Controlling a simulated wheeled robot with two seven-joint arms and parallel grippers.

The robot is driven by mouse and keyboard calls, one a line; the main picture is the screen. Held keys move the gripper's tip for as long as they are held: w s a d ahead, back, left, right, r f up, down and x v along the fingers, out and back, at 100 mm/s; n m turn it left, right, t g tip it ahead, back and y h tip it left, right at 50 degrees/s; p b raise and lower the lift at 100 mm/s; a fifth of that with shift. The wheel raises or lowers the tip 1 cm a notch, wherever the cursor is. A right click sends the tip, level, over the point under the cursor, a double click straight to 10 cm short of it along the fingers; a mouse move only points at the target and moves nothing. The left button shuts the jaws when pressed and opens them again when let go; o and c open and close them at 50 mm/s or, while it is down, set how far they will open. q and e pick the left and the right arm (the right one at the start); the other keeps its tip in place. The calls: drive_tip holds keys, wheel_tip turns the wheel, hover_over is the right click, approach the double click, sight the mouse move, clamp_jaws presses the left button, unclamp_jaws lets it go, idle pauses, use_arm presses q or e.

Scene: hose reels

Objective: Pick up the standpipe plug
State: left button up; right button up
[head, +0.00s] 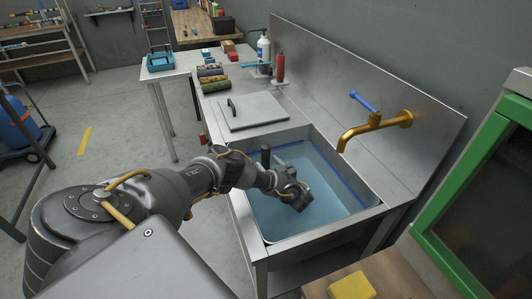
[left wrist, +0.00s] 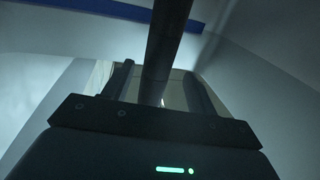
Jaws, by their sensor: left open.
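The standpipe plug (head: 265,157) is a dark upright pipe in the water-filled sink (head: 368,216). Its lower part is hidden behind my left arm in the head view. My left gripper (head: 301,201) is low in the sink basin, to the right of the pipe's top in the picture. In the left wrist view the dark pipe (left wrist: 170,35) runs down between the two fingers of my left gripper (left wrist: 160,75). The fingers are open, and I cannot tell whether either touches the pipe. My right gripper is out of view.
A brass tap (head: 358,130) with a blue lever reaches over the sink from the back wall. A flat lid (head: 255,111) lies on the counter left of the basin. Bottles (head: 280,68) stand behind it. A green-framed cabinet (head: 470,180) and a yellow sponge (head: 350,286) are at right.

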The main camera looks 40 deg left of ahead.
sight(263, 156)
use_arm(q)
drive_tip(key=x, duration=0.5)
drive_tip(key=shift+w+d+r+p, duration=0.1)
drive_tip(key=shift+w+p, duration=0.05)
drive_tip(key=shift+p, duration=0.15)
clamp_jaws()
